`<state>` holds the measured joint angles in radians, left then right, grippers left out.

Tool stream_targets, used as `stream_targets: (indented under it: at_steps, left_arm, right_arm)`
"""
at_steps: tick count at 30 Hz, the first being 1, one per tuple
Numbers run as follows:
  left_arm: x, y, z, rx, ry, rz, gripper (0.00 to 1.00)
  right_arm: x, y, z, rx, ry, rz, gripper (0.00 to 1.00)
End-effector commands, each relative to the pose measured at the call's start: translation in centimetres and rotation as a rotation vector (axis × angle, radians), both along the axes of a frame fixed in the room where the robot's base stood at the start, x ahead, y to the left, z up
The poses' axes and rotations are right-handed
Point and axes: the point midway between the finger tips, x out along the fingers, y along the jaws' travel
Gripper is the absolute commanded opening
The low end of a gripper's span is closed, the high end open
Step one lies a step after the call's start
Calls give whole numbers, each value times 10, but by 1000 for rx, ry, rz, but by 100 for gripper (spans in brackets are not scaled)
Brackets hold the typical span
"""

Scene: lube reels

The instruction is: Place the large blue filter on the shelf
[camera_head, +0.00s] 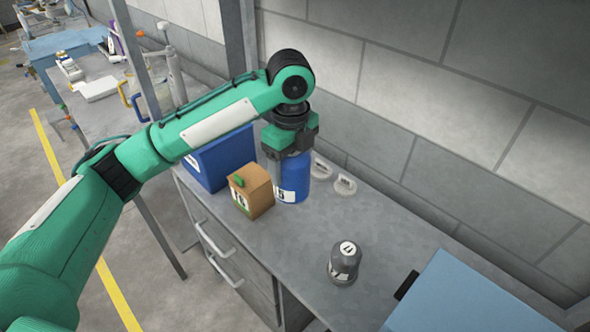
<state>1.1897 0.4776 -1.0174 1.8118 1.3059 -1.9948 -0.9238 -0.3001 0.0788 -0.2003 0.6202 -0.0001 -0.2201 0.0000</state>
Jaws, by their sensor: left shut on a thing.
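The large blue filter (294,181) is a blue cylinder with a white label low on its side. I cannot tell whether the filter's base touches the worktop. No separate shelf can be made out for certain. My right gripper is not in view.
An orange-brown box (252,194) stands close in front of the filter, beside a blue bin (218,158). Two pale round pieces (344,186) lie to its right. A dark grey labelled canister (344,263) and a large blue case (470,300) stand farther right.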

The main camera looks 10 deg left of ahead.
Motion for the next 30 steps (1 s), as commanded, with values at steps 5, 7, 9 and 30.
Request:
stream_targets:
  at_steps: [5,7,9,30]
  left_arm:
    - [0,0,8,0,-2,2,35]
    - [0,1,8,0,-2,16,35]
    - [0,3,6,0,-2,46,35]
    - [-17,46,-30,-2,-8,919,35]
  right_arm:
    - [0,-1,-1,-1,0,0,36]
    - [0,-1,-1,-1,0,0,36]
    - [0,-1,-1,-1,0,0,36]
    - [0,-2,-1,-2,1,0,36]
